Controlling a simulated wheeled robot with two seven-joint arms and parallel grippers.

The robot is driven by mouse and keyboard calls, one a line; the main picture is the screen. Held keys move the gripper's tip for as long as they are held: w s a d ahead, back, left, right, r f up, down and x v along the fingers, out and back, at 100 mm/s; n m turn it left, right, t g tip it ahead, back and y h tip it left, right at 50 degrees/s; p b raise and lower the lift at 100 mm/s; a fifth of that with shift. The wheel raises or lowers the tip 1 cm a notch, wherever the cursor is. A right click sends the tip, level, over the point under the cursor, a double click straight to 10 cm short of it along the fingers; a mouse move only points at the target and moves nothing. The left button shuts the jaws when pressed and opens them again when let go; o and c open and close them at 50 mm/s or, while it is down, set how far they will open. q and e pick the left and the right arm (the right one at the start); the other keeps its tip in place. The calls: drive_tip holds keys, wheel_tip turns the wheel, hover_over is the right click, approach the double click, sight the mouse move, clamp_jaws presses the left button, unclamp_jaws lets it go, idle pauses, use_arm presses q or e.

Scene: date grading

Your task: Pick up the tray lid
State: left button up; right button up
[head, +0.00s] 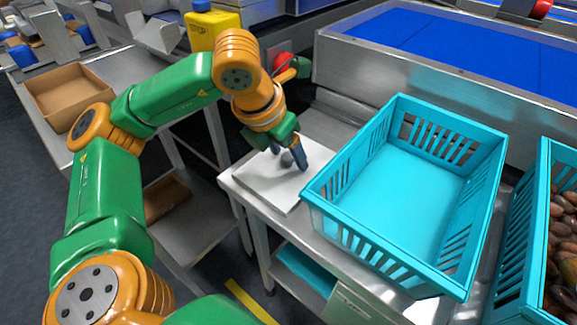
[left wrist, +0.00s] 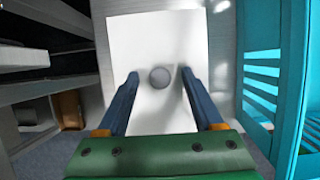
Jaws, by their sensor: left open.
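The tray lid (head: 268,188) is a flat white rectangle with a small round grey knob (left wrist: 160,77) at its middle. It lies on the near left corner of the metal table, left of the turquoise crate. It also shows in the left wrist view (left wrist: 150,35). My left gripper (head: 290,160) is over the lid with its fingers pointing down. In the left wrist view the fingers (left wrist: 158,85) are apart, one on each side of the knob, with clear gaps. The fingers partly hide the lid in the head view. My right gripper is not in view.
An empty turquoise crate (head: 405,104) stands close to the right of the lid. Another turquoise crate (head: 530,235) with brown dates is at the far right. A blue conveyor (head: 450,45) runs behind. A cardboard box (head: 68,95) and yellow container (head: 212,28) are at left and back.

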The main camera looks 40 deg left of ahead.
use_arm(q)
clamp_jaws()
